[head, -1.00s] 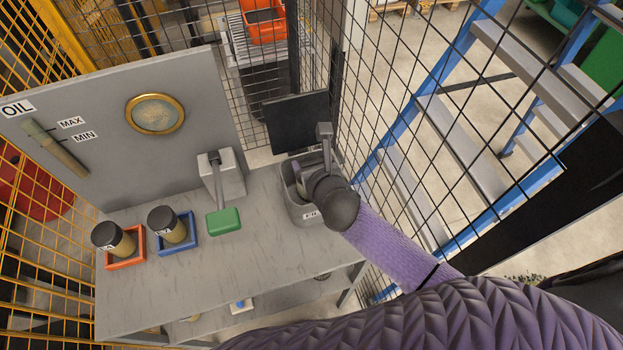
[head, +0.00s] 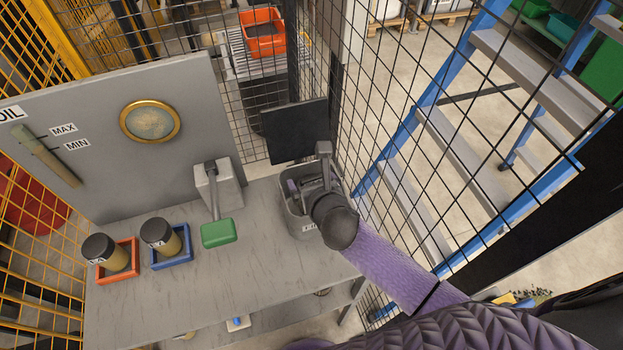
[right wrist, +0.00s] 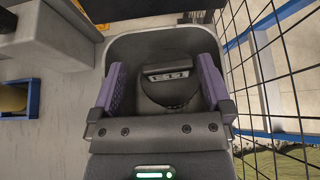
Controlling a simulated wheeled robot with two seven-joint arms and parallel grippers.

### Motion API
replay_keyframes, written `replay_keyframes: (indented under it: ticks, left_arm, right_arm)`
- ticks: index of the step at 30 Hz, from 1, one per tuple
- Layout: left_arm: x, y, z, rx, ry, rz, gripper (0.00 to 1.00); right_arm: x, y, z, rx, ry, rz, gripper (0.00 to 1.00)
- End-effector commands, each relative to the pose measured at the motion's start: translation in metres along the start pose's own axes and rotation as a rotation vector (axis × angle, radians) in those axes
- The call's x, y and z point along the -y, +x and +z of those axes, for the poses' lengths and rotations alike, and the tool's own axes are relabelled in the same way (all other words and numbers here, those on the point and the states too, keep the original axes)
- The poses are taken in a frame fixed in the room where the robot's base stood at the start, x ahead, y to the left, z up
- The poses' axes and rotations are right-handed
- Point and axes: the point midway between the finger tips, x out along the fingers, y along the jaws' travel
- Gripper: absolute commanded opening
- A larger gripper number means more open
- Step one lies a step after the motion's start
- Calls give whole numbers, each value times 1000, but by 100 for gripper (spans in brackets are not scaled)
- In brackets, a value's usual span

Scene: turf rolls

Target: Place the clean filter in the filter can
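The grey filter can (head: 298,229) stands at the right end of the bench with its top open. My right gripper (head: 298,187) reaches into its mouth. In the right wrist view my right gripper (right wrist: 160,88) has its purple fingers wide apart inside the can (right wrist: 127,42), with nothing held between them. A dark round piece with a printed label (right wrist: 165,90) sits deeper, between the fingers; I cannot tell whether it is a filter or part of the can. One black-and-yellow filter (head: 117,259) stands in a red tray, another (head: 172,242) in a blue tray. My left gripper is out of view.
The red tray (head: 103,279) and blue tray (head: 158,264) sit at the bench's left. A green-handled lever (head: 219,233) stands just left of the can. A black panel (head: 294,132) rises behind it. Wire mesh (head: 400,130) closes the right side. The bench front is clear.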

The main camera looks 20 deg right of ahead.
Motion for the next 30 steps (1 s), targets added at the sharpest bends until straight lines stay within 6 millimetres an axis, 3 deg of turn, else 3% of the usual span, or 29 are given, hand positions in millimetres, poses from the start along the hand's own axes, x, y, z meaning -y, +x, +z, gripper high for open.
replay_keyframes:
  ticks: [4, 8, 18, 21, 30]
  left_arm:
    - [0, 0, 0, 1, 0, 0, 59]
    - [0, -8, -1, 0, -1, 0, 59]
    - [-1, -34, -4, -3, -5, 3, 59]
    - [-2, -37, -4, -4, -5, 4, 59]
    - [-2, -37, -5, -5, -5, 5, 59]
  right_arm:
    - [0, 0, -4, -11, -2, -2, 100]
    - [0, -7, 8, -8, 0, -2, 100]
    - [0, -98, 10, -9, -2, 0, 100]
    - [0, -116, 9, -8, -2, 0, 100]
    - [0, -126, 9, -5, 0, -1, 100]
